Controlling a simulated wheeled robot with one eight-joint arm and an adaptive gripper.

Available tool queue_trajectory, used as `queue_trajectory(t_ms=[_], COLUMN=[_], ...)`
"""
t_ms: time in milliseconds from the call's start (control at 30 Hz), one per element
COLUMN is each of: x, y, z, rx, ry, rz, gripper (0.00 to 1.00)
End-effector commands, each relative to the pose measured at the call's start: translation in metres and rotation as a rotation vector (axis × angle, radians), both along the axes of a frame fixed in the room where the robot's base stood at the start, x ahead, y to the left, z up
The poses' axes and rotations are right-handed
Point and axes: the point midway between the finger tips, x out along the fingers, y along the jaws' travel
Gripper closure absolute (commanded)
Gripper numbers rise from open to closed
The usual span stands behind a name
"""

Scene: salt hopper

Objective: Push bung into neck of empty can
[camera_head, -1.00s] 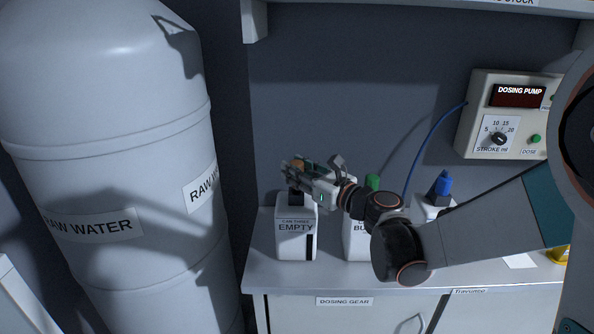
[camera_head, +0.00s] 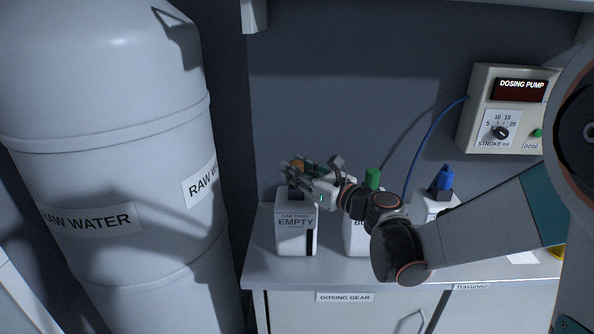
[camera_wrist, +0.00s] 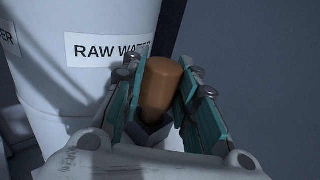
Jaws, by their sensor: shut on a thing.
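The empty can (camera_head: 296,235) is white, labelled "EMPTY", with a dark stripe down its front right. It stands upright on the counter. My gripper (camera_head: 294,170) is at the dark neck on top of this can, reaching in from the right. In the wrist view my gripper (camera_wrist: 158,95) is shut on the orange-brown bung (camera_wrist: 161,88), held between teal finger pads. The bung's lower end meets a dark grey neck (camera_wrist: 153,132); how deep it sits inside cannot be told. The bung shows only as a small orange spot (camera_head: 297,164) in the head view.
A white can with a green cap (camera_head: 372,178) stands right of the empty can, partly behind my arm. Another can with a blue cap (camera_head: 445,179) has a blue hose nearby. The raw water tank (camera_head: 110,130) stands left. The dosing pump (camera_head: 505,108) is on the wall.

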Motion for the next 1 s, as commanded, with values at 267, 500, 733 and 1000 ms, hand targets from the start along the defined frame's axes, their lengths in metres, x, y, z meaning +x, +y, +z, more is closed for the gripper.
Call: queue_trajectory(t_ms=[267,500,733,1000], x=[0.0,0.0,0.0,0.0], y=[0.0,0.0,0.0,0.0], z=[-0.006,-0.01,-0.014,-0.019], rx=[0.0,0.0,0.0,0.0], ry=[0.0,0.0,0.0,0.0], rz=[0.0,0.0,0.0,0.0], gripper=[0.97,0.97,0.97,0.97])
